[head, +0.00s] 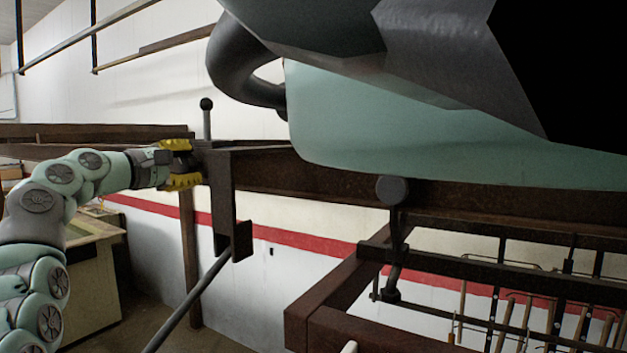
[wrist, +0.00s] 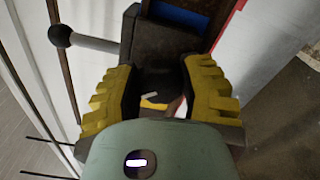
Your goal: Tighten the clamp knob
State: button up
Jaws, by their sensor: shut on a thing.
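The dark clamp (head: 222,195) hangs on the brown rail at left of centre in the head view; its body shows at the top middle of the wrist view (wrist: 150,42). My gripper (head: 186,164) reaches it from the left, with yellow ribbed fingers. In the wrist view the fingers (wrist: 160,90) are shut on the dark clamp knob (wrist: 157,78), which has a small white mark. The knob is mostly hidden by the fingers in the head view. A ball-ended lever (head: 206,104) stands upright above the clamp; it also shows in the wrist view (wrist: 60,36).
The brown rail (head: 320,182) runs right from the clamp. A grey rod (head: 185,305) slopes down left from the clamp's lower end. A large pale green body (head: 400,130) overhangs at upper right. A second dark round knob (head: 392,190) sits on the rail; a rack stands at lower right.

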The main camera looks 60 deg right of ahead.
jog(key=m+b, duration=0.1)
jog(key=m, duration=0.1)
jog(key=m+b, duration=0.3)
jog(key=shift+s+d+f+m, duration=0.1)
jog(key=shift+f+m, duration=0.2)
jog(key=shift+f, duration=0.05)
jog(key=m+b, duration=0.3)
jog(key=m, duration=0.2)
jog(key=m+b, duration=0.1)
jog(key=m, duration=0.4)
jog(key=shift+m+b, duration=0.4)
jog(key=m, duration=0.5)
jog(key=shift+m+b, duration=0.35)
jog(key=shift+m, duration=0.05)
jog(key=o, duration=1.2)
jog(key=shift+w, duration=0.2)
